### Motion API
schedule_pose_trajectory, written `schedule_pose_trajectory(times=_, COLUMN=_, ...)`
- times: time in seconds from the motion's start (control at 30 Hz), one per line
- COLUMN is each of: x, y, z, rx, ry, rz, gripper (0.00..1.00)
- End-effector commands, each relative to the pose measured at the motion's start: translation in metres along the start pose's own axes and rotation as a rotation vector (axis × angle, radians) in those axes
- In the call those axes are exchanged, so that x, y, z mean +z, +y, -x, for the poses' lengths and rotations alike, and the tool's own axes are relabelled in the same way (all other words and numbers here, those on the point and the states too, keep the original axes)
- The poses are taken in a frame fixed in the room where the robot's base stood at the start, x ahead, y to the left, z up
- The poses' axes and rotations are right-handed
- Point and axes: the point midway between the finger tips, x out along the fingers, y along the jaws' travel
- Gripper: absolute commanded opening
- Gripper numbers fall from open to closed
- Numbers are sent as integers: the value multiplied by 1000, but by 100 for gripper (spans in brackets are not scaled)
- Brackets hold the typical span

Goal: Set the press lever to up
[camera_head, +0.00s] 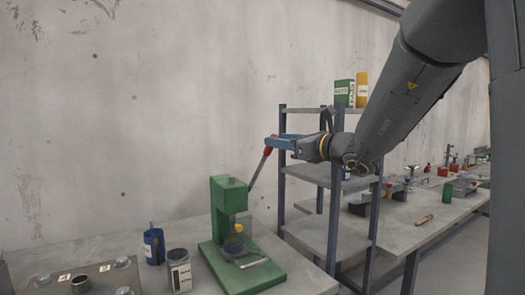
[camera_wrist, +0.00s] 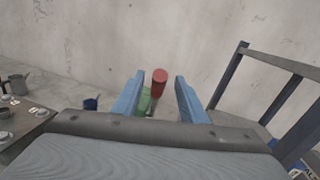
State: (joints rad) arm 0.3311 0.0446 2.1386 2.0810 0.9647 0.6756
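The green press (camera_head: 229,215) stands on the bench in the head view. Its grey lever (camera_head: 259,170) slants up and to the right and ends in a red grip (camera_head: 268,151). My gripper (camera_head: 272,142) is at the top of the lever, by the red grip. In the wrist view the red grip (camera_wrist: 159,82) lies between the two blue fingers of my gripper (camera_wrist: 160,92), with a gap on both sides. The fingers are open. The green press (camera_wrist: 145,102) shows partly below the grip, the rest hidden by the gripper.
A grey shelf rack (camera_head: 330,178) stands right of the press, close under my gripper and arm. A blue cup (camera_head: 154,246) and a grey labelled container (camera_head: 179,271) stand left of the press. The wall behind is bare.

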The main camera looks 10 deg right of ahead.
Motion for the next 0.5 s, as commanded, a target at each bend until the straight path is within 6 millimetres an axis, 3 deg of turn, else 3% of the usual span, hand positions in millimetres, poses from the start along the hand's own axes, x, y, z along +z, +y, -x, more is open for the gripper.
schedule_pose_trajectory(times=0.27, x=-10, y=0, z=-11, rx=2, ry=1, rz=-1, gripper=39)
schedule_pose_trajectory(times=0.5, x=-9, y=1, z=-47, rx=3, ry=1, rz=-1, gripper=39)
